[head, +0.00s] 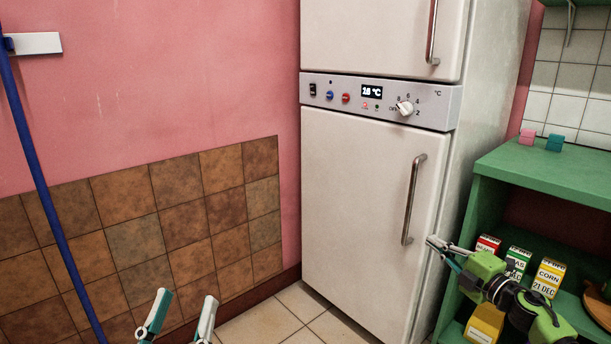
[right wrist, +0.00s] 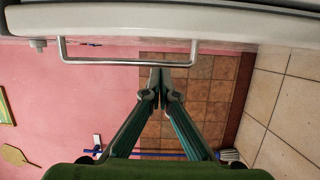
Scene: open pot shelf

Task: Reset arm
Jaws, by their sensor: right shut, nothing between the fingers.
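My right gripper (head: 431,241) reaches in from the right at the lower fridge door (head: 352,200). Its fingers are together and empty, just right of the lower end of the door's metal handle (head: 412,200). In the right wrist view the closed fingertips (right wrist: 161,73) lie close to the handle bar (right wrist: 128,62); I cannot tell whether they touch it. My left gripper (head: 186,296) shows at the bottom of the head view with its two fingers apart and nothing between them. The fridge doors look closed.
A green shelf (head: 540,170) stands at the right, close to my right arm, with several boxes such as the corn box (head: 547,277). A blue pole (head: 38,165) leans at the left. Tiled floor (head: 262,324) is clear before the fridge.

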